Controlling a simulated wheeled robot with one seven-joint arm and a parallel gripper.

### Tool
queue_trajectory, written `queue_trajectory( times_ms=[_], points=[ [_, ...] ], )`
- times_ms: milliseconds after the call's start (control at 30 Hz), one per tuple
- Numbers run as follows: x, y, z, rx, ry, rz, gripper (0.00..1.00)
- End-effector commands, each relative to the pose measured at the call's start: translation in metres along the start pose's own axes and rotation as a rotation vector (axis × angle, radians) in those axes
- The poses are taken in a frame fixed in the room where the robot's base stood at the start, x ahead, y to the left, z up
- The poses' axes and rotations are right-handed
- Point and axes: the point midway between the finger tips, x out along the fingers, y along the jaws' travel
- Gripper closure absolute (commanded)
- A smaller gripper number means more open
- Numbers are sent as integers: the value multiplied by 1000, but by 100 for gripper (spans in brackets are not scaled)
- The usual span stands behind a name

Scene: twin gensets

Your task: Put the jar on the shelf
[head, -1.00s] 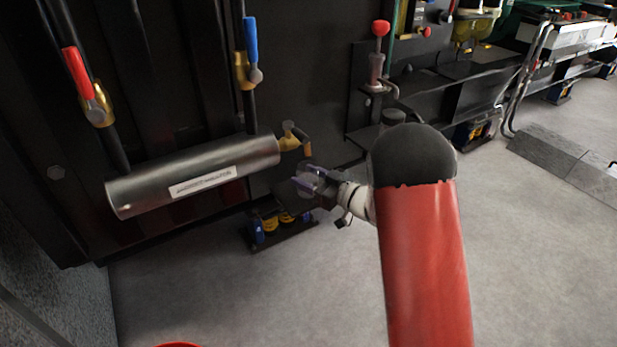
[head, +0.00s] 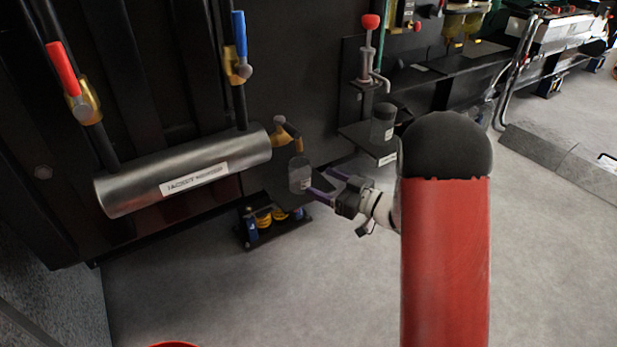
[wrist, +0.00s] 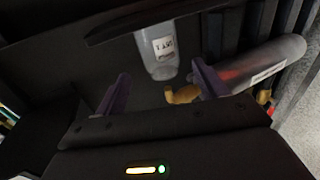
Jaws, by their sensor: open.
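A clear jar with a dark lid (head: 300,178) shows just left of my gripper's fingertips in the head view. It also appears in the wrist view (wrist: 158,52), with a white label, beyond and between the purple fingers. My gripper (head: 318,188) is open, with its fingers pointing toward this jar; the jaws are not closed on it. I cannot tell clearly what supports the jar. A second clear jar with a dark lid (head: 383,125) stands to the right, by a dark shelf (head: 362,138) with a white label on its front edge.
A silver cylinder (head: 185,178) with red and blue valve handles above is on the dark wall at left. A red-knobbed lever (head: 369,40) rises behind the shelf. My red arm link covers the right middle. Grey floor (head: 280,290) is open below.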

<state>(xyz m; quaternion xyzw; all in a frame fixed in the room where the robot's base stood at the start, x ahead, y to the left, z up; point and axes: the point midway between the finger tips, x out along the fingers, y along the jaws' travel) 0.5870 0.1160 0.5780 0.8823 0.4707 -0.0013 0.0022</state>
Motion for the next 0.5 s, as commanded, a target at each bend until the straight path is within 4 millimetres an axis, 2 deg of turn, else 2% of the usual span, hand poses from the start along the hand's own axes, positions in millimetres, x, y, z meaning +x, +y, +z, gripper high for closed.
queue_trajectory(
  times_ms=[33, 200, 333, 500],
  points=[
    [-11, 1, 0, 0, 0, 4, 28],
    [-34, 0, 0, 1, 0, 1, 28],
    [-42, 0, 0, 1, -1, 0, 28],
    [-43, 3, -5, -16, -11, 26, 28]
  ],
)
